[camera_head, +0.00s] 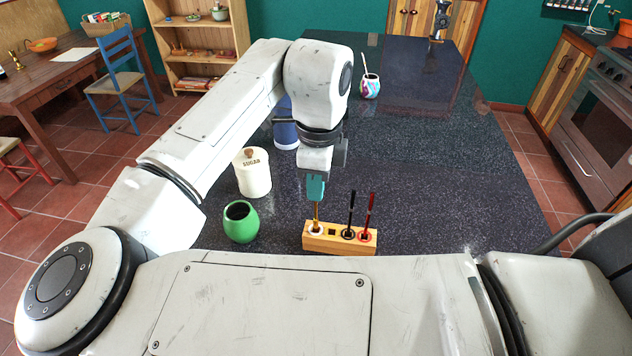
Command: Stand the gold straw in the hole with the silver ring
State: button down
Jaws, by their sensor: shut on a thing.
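A light wooden block (340,244) with a row of holes stands on the dark speckled counter, in the lower middle. My gripper (315,188), with teal fingertips, is above its left end, shut on the upper part of the gold straw (316,214). The gold straw is about upright. Its lower end meets the leftmost hole, which has a pale, silvery ring (316,231); I cannot tell how deep it sits. A dark square hole (332,232) is beside it. A black straw (351,212) and a red straw (369,212) stand in ringed holes farther right.
A green cup (240,222) and a white sugar jar (252,173) stand left of the block. A blue container (285,133) is partly hidden behind my arm. A patterned cup (370,86) stands farther back. The counter (450,190) right of the block is clear.

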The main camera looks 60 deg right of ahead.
jog(key=shift+f, duration=0.2)
jog(key=shift+f+b, duration=1.6)
jog(key=shift+f, duration=0.75)
jog(key=c, duration=1.2)
grip_release()
notch_tip(320, 180, up, 11)
jog(key=shift+s+f+b, duration=0.1)
jog(key=shift+s+b, duration=0.05)
jog(key=shift+b, duration=0.2)
